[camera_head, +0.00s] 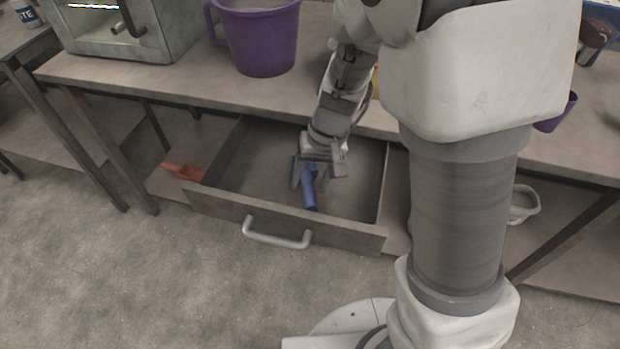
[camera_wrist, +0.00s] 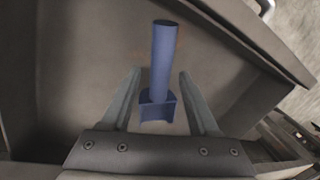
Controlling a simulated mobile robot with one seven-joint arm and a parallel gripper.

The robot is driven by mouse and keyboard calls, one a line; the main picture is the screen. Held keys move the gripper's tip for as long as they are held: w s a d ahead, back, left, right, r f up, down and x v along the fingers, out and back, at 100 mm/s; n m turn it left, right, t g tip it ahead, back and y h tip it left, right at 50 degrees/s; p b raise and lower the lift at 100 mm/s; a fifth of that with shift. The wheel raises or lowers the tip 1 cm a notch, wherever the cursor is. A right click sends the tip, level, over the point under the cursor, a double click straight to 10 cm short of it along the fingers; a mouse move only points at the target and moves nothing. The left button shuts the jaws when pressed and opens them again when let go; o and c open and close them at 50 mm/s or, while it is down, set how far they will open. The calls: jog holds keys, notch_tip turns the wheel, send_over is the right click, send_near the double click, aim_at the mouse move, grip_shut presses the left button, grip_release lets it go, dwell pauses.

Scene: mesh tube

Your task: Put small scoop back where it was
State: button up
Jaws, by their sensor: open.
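A small blue scoop (camera_head: 309,190) lies in the open drawer (camera_head: 240,208). The wrist view shows the scoop (camera_wrist: 163,62) with its round handle pointing away from my gripper and its scoop end near the fingers. My gripper (camera_head: 311,184) is inside the drawer, over the scoop. In the wrist view my gripper (camera_wrist: 160,85) has its two fingers spread apart, one on each side of the scoop, with gaps on both sides. The head view partly hides the scoop's upper end behind the fingers. I cannot tell whether the scoop touches the fingers from below.
An orange scoop (camera_head: 183,171) lies on the lower shelf left of the drawer. A purple mug-like container (camera_head: 262,40) stands on the tabletop (camera_head: 190,88) above. A white basket (camera_head: 523,204) sits on the lower shelf at right. The rest of the drawer floor is clear.

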jog(key=p+v, duration=0.5)
jog(key=v, duration=0.7)
jog(key=s+d+r+t+h, duration=0.2)
jog(key=s+d+r+t, duration=0.3)
jog(key=s+r, duration=0.8)
jog(key=d, duration=0.2)
jog(key=shift+d, duration=0.4)
jog(key=shift+r, duration=0.1)
notch_tip(320, 180, up, 15)
jog(key=p, duration=1.5)
jog(key=shift+r, duration=0.15)
